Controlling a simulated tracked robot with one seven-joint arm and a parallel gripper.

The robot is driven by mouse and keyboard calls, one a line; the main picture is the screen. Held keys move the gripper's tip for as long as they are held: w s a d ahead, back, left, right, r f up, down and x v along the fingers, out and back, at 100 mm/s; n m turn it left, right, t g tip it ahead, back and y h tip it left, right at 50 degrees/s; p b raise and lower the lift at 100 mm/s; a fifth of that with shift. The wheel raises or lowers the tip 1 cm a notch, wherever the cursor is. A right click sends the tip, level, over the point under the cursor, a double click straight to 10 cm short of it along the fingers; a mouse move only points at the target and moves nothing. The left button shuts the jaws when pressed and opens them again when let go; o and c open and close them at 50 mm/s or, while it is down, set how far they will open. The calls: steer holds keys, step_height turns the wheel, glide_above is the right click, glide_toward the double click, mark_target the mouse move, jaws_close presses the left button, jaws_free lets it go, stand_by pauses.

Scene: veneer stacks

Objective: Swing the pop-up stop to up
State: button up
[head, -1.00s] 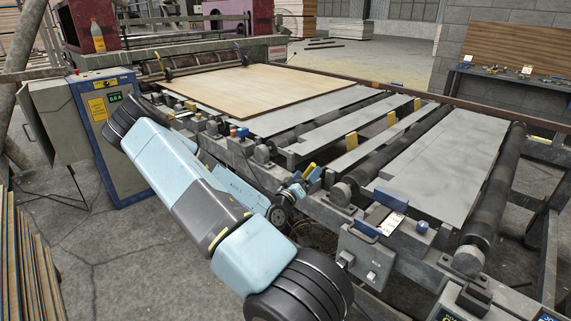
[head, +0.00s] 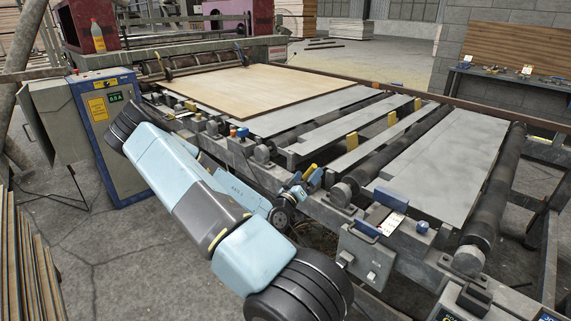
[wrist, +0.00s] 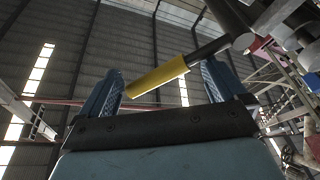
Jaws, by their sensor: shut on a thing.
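In the wrist view, a yellow-sleeved lever handle (wrist: 158,76) on a dark rod lies between the two blue fingers of my gripper (wrist: 160,88). My gripper is shut on the yellow handle. The rod runs up and to the right to grey metal parts. In the head view, my gripper (head: 300,188) is at the front rail of the roller table, beside a small yellow handle (head: 310,171). Yellow blocks stand among the table's slats, one nearer the front (head: 351,139). Which part is the pop-up stop itself is not clear, and the handle's lower end is hidden.
A plywood sheet (head: 250,88) lies on the far left of the roller table. Bare grey plates and rollers (head: 487,215) fill the right. A grey control box (head: 365,256) hangs at the front rail. A blue cabinet (head: 118,150) stands left of the table.

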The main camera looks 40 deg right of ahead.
steer(key=shift+g+y, duration=0.4)
steer(key=shift+g, duration=0.3)
steer(key=s+a+f, duration=0.2)
steer(key=s+f, duration=0.1)
steer(key=shift+a, duration=0.3)
steer(key=shift+s+a, duration=0.15)
steer(key=shift+a, duration=0.2)
steer(key=c, duration=0.5)
steer(key=v, duration=0.3)
steer(key=shift+a, duration=0.15)
steer(key=shift+w, duration=0.2)
